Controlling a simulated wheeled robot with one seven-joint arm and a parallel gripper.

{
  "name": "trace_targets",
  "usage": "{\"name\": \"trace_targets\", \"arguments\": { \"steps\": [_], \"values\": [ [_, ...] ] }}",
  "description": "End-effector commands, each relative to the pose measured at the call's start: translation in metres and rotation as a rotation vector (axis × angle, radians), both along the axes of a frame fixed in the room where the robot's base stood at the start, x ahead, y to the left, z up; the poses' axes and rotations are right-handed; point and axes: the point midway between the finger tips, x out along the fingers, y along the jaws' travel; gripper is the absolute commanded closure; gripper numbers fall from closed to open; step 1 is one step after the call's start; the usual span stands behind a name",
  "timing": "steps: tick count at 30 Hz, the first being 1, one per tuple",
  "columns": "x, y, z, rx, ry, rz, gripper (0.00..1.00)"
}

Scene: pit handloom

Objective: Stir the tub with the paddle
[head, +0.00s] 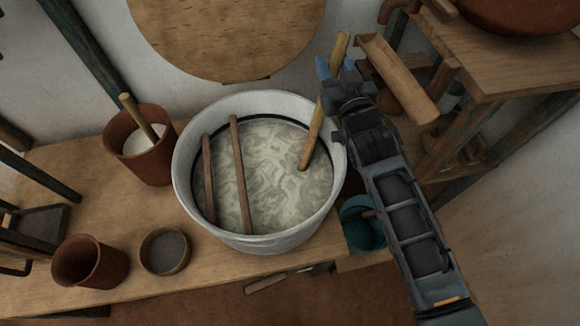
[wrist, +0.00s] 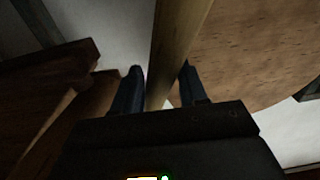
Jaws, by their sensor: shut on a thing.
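The white tub (head: 187,185) stands on the wooden table and holds a pale, swirled liquid (head: 265,185). The wooden paddle (head: 312,135) leans in the tub at its right side, its lower end in the liquid and hidden there. My gripper (head: 337,70) is shut on the paddle's upper shaft, above the tub's right rim; the handle top sticks out past the blue fingertips. In the wrist view, the shaft (wrist: 178,40) runs between the two fingers of my gripper (wrist: 161,85). Two brown sticks (head: 239,170) (head: 208,175) lie at the tub's left half.
A terracotta pot (head: 125,160) with white contents and a stick stands left of the tub. A brown cup (head: 82,264) and a small bowl (head: 165,252) sit at front left. A teal bucket (head: 360,232) is close on the right, below my arm. A wooden stand (head: 500,75) rises at right.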

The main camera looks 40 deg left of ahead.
Motion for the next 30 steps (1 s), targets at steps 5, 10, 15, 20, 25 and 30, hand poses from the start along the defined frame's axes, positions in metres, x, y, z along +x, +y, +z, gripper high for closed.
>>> {"name": "trace_targets", "arguments": {
  "steps": [5, 10, 15, 20, 25, 30],
  "values": [
    [-0.019, -0.010, -0.007, -0.019, 0.011, -0.019, 1.00],
    [-0.042, -0.010, -0.005, -0.016, 0.010, -0.014, 1.00],
    [-0.065, -0.010, -0.004, -0.013, 0.011, -0.011, 1.00],
    [-0.085, -0.011, -0.003, -0.011, 0.012, -0.009, 1.00],
    [-0.096, -0.011, -0.005, -0.009, 0.008, -0.007, 1.00],
    [-0.087, -0.010, -0.011, -0.010, 0.005, -0.005, 1.00]
  ]
}}
